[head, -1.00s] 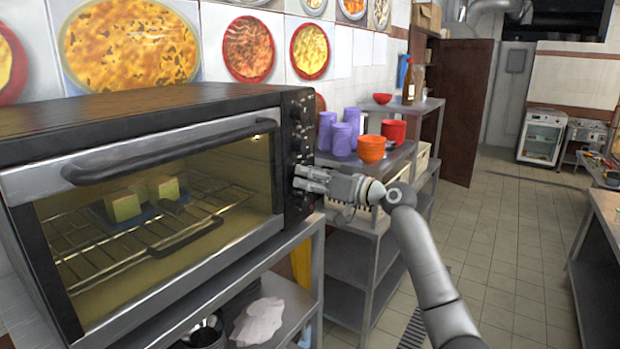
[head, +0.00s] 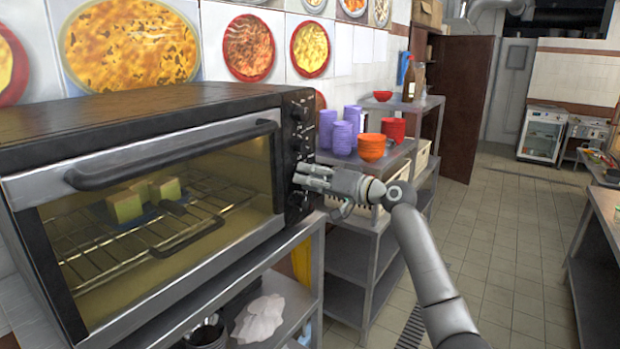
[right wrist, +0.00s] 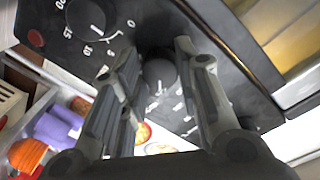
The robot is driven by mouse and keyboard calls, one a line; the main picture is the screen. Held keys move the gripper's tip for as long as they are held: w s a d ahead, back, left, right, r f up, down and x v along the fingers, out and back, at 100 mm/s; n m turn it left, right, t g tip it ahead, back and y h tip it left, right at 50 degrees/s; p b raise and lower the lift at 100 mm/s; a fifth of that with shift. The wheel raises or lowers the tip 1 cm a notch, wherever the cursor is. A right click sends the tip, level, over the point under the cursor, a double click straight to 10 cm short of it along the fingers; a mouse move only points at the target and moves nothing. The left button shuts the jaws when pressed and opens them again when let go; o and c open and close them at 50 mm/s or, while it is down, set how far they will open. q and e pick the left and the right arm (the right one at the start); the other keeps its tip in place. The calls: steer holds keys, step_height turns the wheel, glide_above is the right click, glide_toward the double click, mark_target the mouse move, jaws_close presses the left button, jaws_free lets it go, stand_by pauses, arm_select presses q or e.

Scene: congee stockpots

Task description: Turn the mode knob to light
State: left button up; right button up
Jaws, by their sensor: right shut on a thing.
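A black toaster oven (head: 180,118) stands at the left with its glass door shut. Its control panel (head: 298,130) on the right side carries several round black knobs. My right gripper (head: 300,178) is at the panel. In the right wrist view its two fingers (right wrist: 160,82) are on either side of one black knob (right wrist: 160,72), shut on it. White marks ring this knob, too small to read, so I cannot tell its setting. Another knob (right wrist: 86,18) with numbers round it is beside it, apart from the fingers. My left gripper is not in view.
Pale blocks (head: 165,188) sit on the oven's wire rack. A metal stand (head: 310,262) holds up the oven. Purple cups (head: 342,138) and orange bowls (head: 371,147) stand on the table behind my arm. The tiled floor (head: 500,235) at the right is open.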

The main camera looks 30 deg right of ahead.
steer(key=o, duration=1)
steer(key=v, duration=1.2)
steer(key=shift+d, duration=0.1)
